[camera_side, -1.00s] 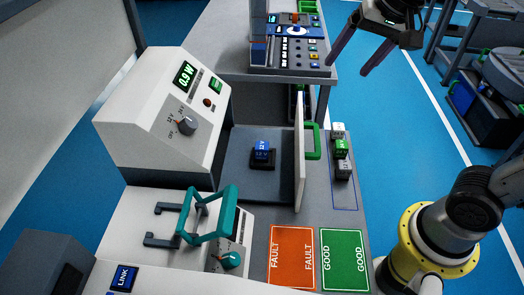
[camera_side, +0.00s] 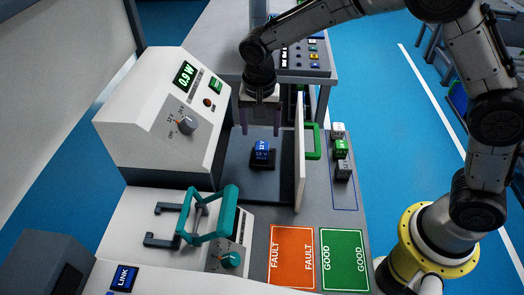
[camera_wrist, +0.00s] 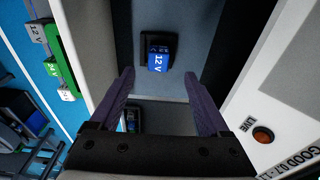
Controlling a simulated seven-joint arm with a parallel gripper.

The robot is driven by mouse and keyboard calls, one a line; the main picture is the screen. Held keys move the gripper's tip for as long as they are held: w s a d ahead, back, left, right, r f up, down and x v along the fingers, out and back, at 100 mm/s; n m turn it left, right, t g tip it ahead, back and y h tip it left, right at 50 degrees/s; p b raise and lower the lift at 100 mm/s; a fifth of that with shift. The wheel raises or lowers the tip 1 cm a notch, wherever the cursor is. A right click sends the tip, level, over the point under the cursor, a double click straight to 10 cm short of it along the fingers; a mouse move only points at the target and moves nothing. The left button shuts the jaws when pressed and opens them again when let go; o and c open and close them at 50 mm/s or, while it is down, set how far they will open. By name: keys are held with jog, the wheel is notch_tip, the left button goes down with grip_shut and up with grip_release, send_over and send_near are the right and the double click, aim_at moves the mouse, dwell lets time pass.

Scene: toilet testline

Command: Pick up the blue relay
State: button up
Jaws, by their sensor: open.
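The blue relay (camera_side: 262,149), marked 12 V, sits upright in a black socket (camera_side: 262,164) on the grey floor of the test bay (camera_side: 236,183). In the wrist view the blue relay (camera_wrist: 158,60) shows ahead of the fingers, near the middle. My gripper (camera_side: 260,133) is open and empty, pointing down above and behind the relay, apart from it. In the wrist view its two purple fingers (camera_wrist: 158,75) are spread wide, with the relay beyond and between their tips.
A white upright panel with a green handle (camera_side: 313,141) stands right of the relay. The white tester (camera_side: 160,115) reading 0.9 W stands left. Orange FAULT (camera_side: 292,257) and green GOOD (camera_side: 344,258) mats lie in front.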

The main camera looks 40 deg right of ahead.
aim_at(262, 145)
jog(key=f, duration=0.3)
jog(key=d+f, duration=0.1)
jog(key=f, duration=0.2)
jog(key=w+f, duration=0.1)
jog(key=f, duration=0.2)
jog(key=shift+d, duration=0.2)
jog(key=shift+r, duration=0.1)
grip_shut()
